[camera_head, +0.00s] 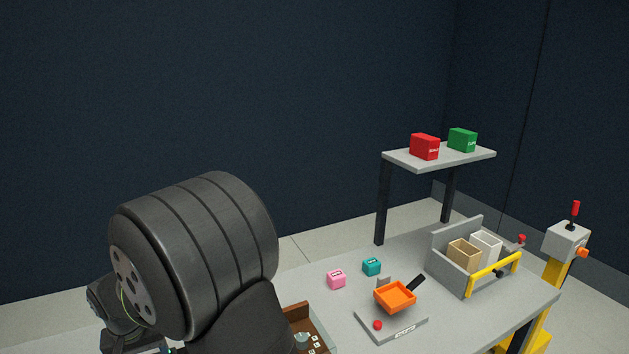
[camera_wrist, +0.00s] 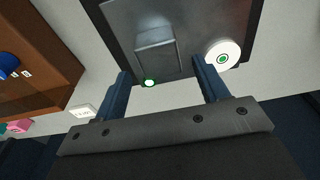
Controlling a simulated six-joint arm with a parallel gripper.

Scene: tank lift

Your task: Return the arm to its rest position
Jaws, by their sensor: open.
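My gripper (camera_wrist: 161,78) is open in the wrist view, with its two dark blue fingers apart and nothing held between them. Beyond the fingertips is a dark grey panel (camera_wrist: 118,22) with a raised block (camera_wrist: 157,42), a small green light (camera_wrist: 150,83) and a white round part with a green centre (camera_wrist: 222,54). I cannot tell whether the fingers touch the panel. In the head view my large dark arm link fills the lower left, and the gripper is hidden there.
A grey table (camera_head: 330,307) holds pink (camera_head: 336,280) and teal (camera_head: 371,267) blocks, an orange pan (camera_head: 395,296) and a grey bin (camera_head: 451,271) with a yellow bar. A raised shelf (camera_head: 468,157) carries red and green boxes. A yellow lever post (camera_head: 552,275) stands right.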

